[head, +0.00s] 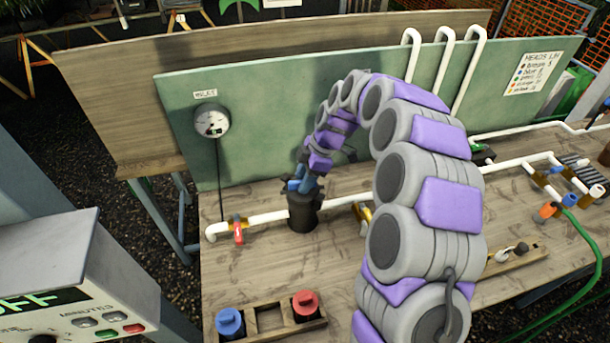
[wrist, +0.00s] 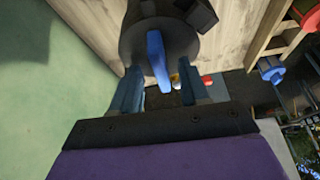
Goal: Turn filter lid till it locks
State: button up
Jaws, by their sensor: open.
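The black filter housing (head: 302,211) stands upright on the bench, in line with the white pipe. Its round dark lid (wrist: 135,40) with a blue ridge handle (wrist: 158,60) shows in the wrist view. My gripper (head: 300,184) is over the lid in the head view. In the wrist view my gripper (wrist: 160,88) is open, with one blue finger on each side of the blue handle and gaps between. Whether the fingertips touch the lid cannot be told. My arm hides part of the bench and pipe behind it.
A red-handled valve (head: 238,230) sits on the pipe left of the housing. A wooden holder (head: 270,322) with blue and red caps is at the front. A gauge (head: 211,121) hangs on the green back panel. The bench between holder and housing is clear.

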jog(key=shift+c, duration=0.4)
grip_shut()
jog(key=m, duration=0.1)
jog(key=m+p, duration=0.1)
jog(key=m+t, duration=0.1)
jog(key=shift+s+r+m, duration=0.1)
jog(key=shift+s+m, duration=0.15)
jog(key=shift+m, duration=0.05)
jog(key=shift+w+m+t+p, duration=0.1)
jog(key=shift+m+t+p, duration=0.3)
jog(key=shift+m, duration=0.3)
jog(key=shift+m+p, duration=0.55)
jog(key=shift+m, duration=0.05)
jog(key=shift+m+t+h+p, duration=0.4)
jog(key=shift+m+t+p, duration=0.4)
jog(key=shift+m, duration=0.6)
